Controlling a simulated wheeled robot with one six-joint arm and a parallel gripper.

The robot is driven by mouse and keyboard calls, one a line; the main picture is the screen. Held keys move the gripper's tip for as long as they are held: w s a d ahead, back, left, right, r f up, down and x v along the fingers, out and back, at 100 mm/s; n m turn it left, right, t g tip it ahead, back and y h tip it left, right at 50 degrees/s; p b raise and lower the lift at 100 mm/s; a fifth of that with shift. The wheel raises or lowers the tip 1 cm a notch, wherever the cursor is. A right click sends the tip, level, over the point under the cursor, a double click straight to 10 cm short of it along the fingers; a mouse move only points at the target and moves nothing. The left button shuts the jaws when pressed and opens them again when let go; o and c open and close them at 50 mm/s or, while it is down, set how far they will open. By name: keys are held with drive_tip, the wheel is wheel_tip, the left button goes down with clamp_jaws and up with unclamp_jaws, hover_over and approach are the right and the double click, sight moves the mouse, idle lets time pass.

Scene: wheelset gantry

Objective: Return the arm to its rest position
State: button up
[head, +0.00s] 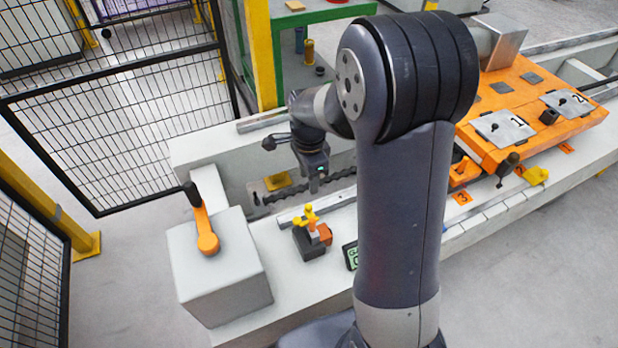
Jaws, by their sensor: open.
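My dark grey arm rises in the right middle of the head view and bends over at the top. Its forearm reaches left over the machine bed. My gripper (316,183) hangs at the end of the wrist, small and dark, pointing down above the bed near a dark threaded screw (340,183). It is open, and I see nothing held in it. The fingertips are hard to make out against the dark screw behind them.
A grey box with an orange-and-black lever (206,232) stands at the left end of the bed. A small block with a yellow knob (310,233) sits below my gripper. An orange carriage with numbered plates (503,128) is at right. A black mesh fence (120,120) stands left.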

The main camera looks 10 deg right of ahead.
sight(309, 205)
drive_tip(key=shift+f, duration=0.15)
wheel_tip(309, 205, down, 10)
drive_tip(key=shift+f+b, duration=0.15)
drive_tip(key=shift+b, duration=0.75)
drive_tip(key=shift+f, duration=0.25)
drive_tip(key=shift+w+r, duration=0.1)
